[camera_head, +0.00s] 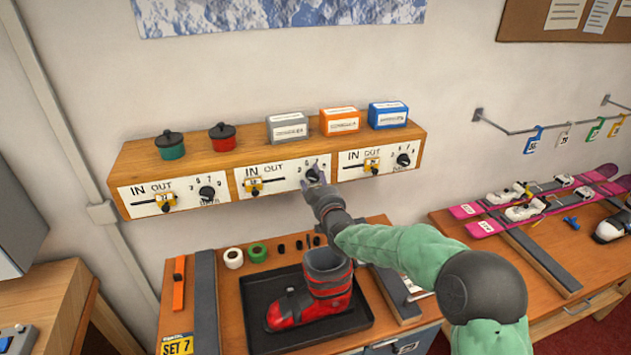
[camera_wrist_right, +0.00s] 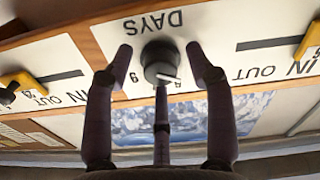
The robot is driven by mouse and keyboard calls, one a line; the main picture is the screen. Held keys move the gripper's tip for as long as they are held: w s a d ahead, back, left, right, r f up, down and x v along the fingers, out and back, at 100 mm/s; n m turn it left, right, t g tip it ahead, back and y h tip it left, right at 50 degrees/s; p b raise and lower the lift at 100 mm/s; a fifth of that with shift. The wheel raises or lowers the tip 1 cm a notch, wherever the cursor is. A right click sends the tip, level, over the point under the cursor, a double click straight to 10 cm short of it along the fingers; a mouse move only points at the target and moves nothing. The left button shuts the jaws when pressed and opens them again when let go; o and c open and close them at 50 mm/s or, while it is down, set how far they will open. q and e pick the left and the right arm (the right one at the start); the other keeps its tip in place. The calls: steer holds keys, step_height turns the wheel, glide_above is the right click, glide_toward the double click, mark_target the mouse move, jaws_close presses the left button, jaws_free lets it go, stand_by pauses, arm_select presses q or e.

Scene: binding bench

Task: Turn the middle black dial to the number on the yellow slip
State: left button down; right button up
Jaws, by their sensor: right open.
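The middle black dial (camera_wrist_right: 158,55) sits on the middle white panel (camera_head: 282,176) of the wooden shelf, labelled DAYS in the upside-down right wrist view. My right gripper (camera_head: 313,184) is at this dial and partly hides it in the head view. In the right wrist view my right gripper (camera_wrist_right: 160,58) is open, one finger on each side of the dial; I cannot tell if they touch it. A white mark shows on the dial, with the number beside it unclear. The yellow slip (camera_head: 177,346) at the bench's front left reads SET 7. My left gripper is out of view.
Similar dials stand left (camera_head: 207,192) and right (camera_head: 403,160), with yellow sliders (camera_head: 165,202) on the panels. Small pots and boxes stand on the shelf top. A red boot (camera_head: 310,305) stands in a black tray (camera_head: 262,344) below my arm.

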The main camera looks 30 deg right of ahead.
jaws_close()
stand_by(0.3)
steer(key=shift+f+m+b, duration=0.1)
steer(key=shift+m+b, duration=0.2)
steer(key=shift+b, duration=0.35)
steer(key=m+b, duration=1.1)
steer(key=b, duration=0.3)
steer(key=shift+f, duration=0.15)
steer(key=shift+r+m+b, duration=0.2)
steer(key=shift+m+b, duration=1.55)
steer(key=shift+m, duration=0.35)
